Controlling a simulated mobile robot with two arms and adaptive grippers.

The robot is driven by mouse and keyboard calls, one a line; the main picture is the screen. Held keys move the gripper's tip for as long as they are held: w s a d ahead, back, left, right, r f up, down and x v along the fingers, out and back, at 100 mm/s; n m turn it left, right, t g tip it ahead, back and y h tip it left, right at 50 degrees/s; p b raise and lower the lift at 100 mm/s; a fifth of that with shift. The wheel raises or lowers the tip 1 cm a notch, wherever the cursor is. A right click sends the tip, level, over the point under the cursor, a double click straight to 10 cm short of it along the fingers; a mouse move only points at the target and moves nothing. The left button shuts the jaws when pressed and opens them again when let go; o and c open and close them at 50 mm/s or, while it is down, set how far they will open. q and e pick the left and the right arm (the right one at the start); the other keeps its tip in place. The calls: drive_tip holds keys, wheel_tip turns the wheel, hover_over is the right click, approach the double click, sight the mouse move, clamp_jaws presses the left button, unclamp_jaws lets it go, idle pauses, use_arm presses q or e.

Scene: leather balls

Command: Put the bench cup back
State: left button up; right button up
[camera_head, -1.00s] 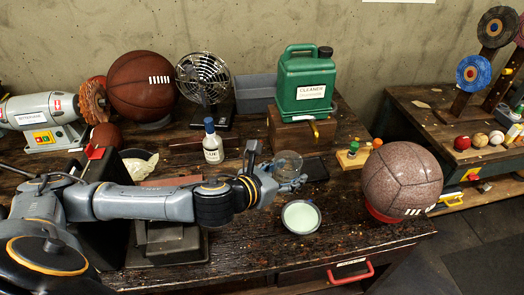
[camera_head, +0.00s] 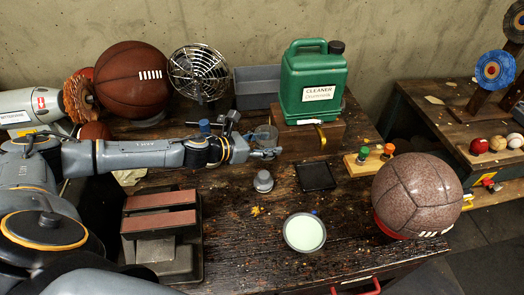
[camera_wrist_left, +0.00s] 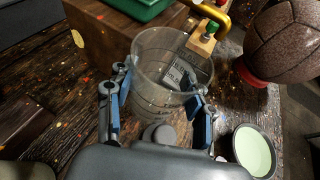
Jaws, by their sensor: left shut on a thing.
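The bench cup is a clear, see-through tumbler (camera_head: 265,134); it also shows large in the left wrist view (camera_wrist_left: 158,72). My left gripper (camera_head: 268,153) is shut on it, with one finger on each side of the cup in the wrist view (camera_wrist_left: 160,92). In the head view the cup is in front of the wooden block under the green can. A flat black square pad (camera_head: 316,177) lies bare on the bench, to the right of and nearer than the gripper. My right gripper is not in view.
A green cleaner can (camera_head: 313,88) stands on a wooden block (camera_head: 308,140). A small grey weight-like object (camera_head: 263,181) and a pale-green dish (camera_head: 304,232) sit on the bench. A peg board (camera_head: 369,162) and a speckled ball (camera_head: 417,195) are at right; a vise (camera_head: 162,235) is at left.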

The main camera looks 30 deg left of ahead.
use_arm(q)
drive_tip(key=w+a+f, duration=0.1)
drive_tip(key=f, duration=0.1)
drive_tip(key=w+a+f, duration=0.2)
drive_tip(key=w+f, duration=0.1)
drive_tip(key=shift+w+a+f, duration=0.1)
drive_tip(key=shift+a+f, duration=0.15)
drive_tip(key=shift+f, duration=0.05)
drive_tip(key=shift+w+a+f, duration=0.1)
drive_tip(key=shift+f, duration=0.1)
drive_tip(key=shift+w+a+f, duration=0.1)
drive_tip(key=shift+w+f, duration=0.05)
drive_tip(key=shift+f, duration=0.1)
wheel_tip(320, 180, down, 2)
drive_tip(key=shift+f, duration=0.1)
drive_tip(key=shift+a+f, duration=0.1)
drive_tip(key=shift+f, duration=0.65)
drive_tip(key=o, duration=1.4)
drive_tip(key=shift+r, duration=0.1)
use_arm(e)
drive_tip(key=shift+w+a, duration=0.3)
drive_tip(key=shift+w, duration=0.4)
